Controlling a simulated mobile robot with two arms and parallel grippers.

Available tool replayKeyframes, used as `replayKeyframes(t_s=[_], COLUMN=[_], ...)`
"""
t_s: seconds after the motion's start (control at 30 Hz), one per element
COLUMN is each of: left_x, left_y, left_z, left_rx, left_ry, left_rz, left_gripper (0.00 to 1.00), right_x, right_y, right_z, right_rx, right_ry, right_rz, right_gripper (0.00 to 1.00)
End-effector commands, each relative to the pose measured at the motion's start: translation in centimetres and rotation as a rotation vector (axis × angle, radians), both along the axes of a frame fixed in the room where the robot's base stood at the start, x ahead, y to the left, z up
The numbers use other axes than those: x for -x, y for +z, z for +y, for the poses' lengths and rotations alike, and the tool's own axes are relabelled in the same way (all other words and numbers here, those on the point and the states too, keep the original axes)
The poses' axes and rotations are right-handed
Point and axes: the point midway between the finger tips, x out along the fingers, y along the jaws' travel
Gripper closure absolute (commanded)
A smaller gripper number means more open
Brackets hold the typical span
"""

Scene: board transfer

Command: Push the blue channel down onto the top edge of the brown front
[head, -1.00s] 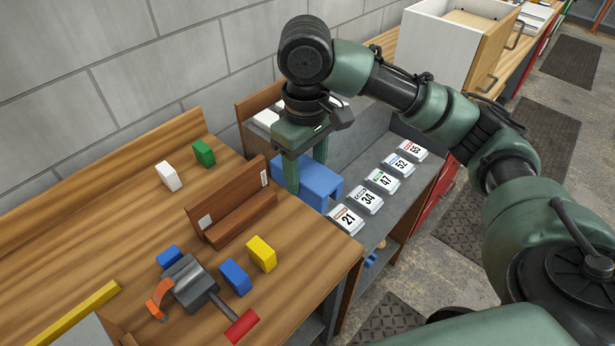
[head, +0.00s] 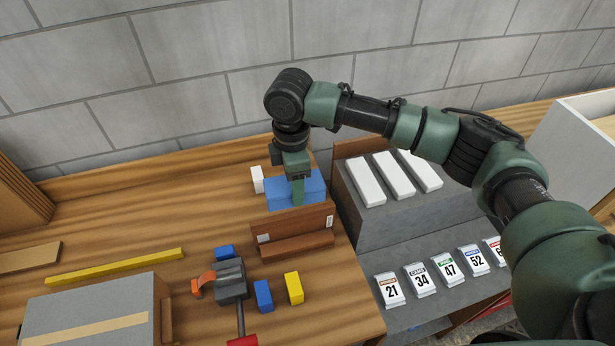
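The blue channel (head: 312,188) is in the grip of my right gripper (head: 297,192), with one green finger showing against its near side. In the picture it appears just behind and above the brown front (head: 290,226), which stands on the wooden bench with a ledge along its near side. The channel's near edge is close to the front's top edge, but I cannot tell whether they touch or how high the channel is. The far finger is hidden. My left gripper is not in view.
A white block (head: 257,179) stands left of the channel. A grey shelf unit (head: 390,222) with white boxes and numbered cards stands right. The bench's left-middle is mostly clear.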

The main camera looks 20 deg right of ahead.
Motion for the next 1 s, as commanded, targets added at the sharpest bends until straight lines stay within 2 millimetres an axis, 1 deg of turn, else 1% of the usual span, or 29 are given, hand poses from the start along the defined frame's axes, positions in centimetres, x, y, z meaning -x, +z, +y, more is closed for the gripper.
replayKeyframes(t_s=[0.03, 0.13, 0.37, 0.53, 1.0], left_x=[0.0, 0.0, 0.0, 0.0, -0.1], left_y=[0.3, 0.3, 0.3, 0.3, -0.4], left_z=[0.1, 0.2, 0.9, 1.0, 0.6], left_rx=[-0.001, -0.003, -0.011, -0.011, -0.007], left_ry=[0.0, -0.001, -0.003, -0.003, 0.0], left_rz=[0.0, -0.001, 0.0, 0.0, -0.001], left_gripper=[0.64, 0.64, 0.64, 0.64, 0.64], right_x=[-0.1, -0.2, -0.2, -0.2, -0.2], right_y=[0.1, 0.0, 0.0, -0.2, -2.8], right_z=[0.1, 0.2, 0.2, 0.2, 0.2], right_rx=[0.0, -0.001, -0.001, 0.001, 0.0], right_ry=[0.017, 0.035, 0.035, 0.034, 0.032], right_rz=[0.0, -0.001, -0.001, -0.001, 0.0], right_gripper=[0.84, 0.84, 0.84, 0.84, 0.84])
